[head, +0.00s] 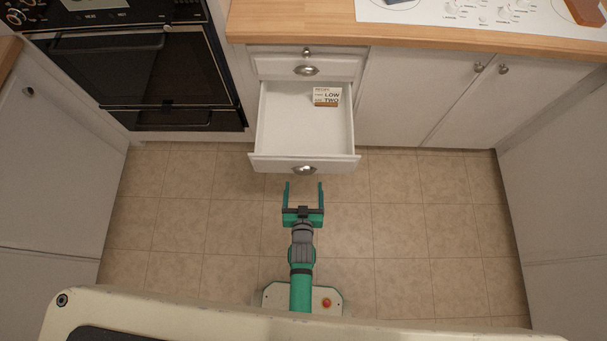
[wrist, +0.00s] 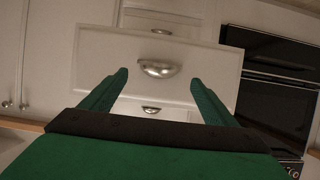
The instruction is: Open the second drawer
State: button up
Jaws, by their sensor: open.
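The second drawer (head: 270,160) is white and stands pulled well out from the cabinet, below the shut top drawer (head: 272,66). Its silver cup handle (head: 304,170) is at the middle of the front, and also shows in the wrist view (wrist: 158,69). A small printed box (head: 326,96) lies inside the drawer at the back right. My green gripper (head: 303,186) is open and empty, just in front of the drawer and apart from the handle. In the wrist view, its fingers (wrist: 158,79) appear on either side of the handle.
A black oven (head: 165,75) stands left of the drawers. White cabinet doors (head: 415,95) are shut on the right. A wooden counter (head: 290,25) runs above. The tiled floor (head: 400,230) around my gripper is clear.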

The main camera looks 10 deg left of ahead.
jog(key=shift+v, duration=2.65)
jog(key=s+d+r, duration=0.1)
jog(key=s+r, duration=0.4)
jog(key=r, duration=0.3)
jog(key=s+d+r+t, duration=0.1)
jog(key=s+r, duration=0.5)
jog(key=r, duration=0.3)
jog(key=s+d+r+m+t+h, duration=0.1)
jog(key=s+r, duration=0.5)
jog(key=r, duration=0.3)
